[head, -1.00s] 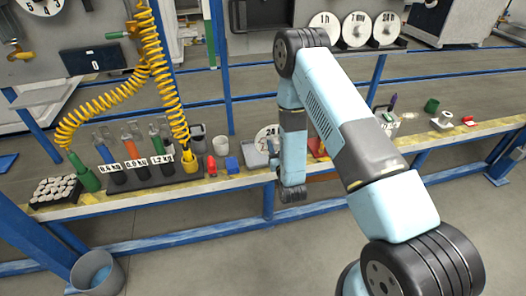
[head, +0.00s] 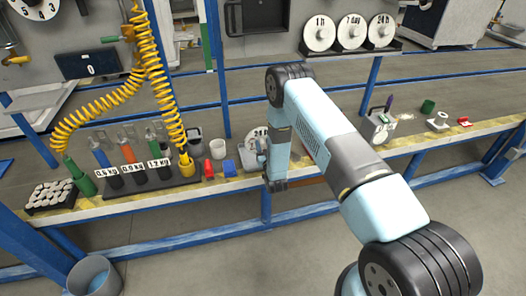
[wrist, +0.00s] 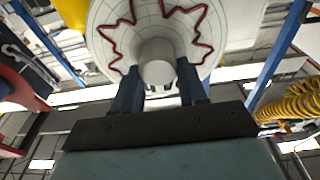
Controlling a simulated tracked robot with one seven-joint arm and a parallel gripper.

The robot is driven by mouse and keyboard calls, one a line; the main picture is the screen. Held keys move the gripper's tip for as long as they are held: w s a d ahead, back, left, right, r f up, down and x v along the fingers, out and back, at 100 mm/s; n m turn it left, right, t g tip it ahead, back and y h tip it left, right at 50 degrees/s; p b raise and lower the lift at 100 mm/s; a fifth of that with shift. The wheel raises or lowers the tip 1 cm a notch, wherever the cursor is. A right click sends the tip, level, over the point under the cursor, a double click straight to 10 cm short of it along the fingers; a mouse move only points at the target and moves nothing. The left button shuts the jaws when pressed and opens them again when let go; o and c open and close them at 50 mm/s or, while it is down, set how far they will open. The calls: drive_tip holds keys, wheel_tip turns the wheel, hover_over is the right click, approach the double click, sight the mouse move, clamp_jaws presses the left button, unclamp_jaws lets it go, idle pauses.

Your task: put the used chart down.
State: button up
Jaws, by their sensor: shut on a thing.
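The used chart (wrist: 150,27) is a round white disc with a jagged red trace, seen close in the wrist view. My gripper (wrist: 158,72) is shut on the pale knob at its middle, one dark finger on each side. In the head view my gripper (head: 263,152) is over the bench's front edge, near the middle of the bench. I cannot tell there whether this is the held chart.
Three labelled round discs (head: 352,32) are on a rack at the back. A grey bin (head: 95,274) is on the floor.

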drive_tip(key=shift+w+a+f, duration=0.1)
drive_tip(key=shift+w+f, duration=0.25)
drive_tip(key=shift+f, duration=1.55)
drive_tip(key=o, duration=1.1)
drive_tip(key=shift+s, duration=0.15)
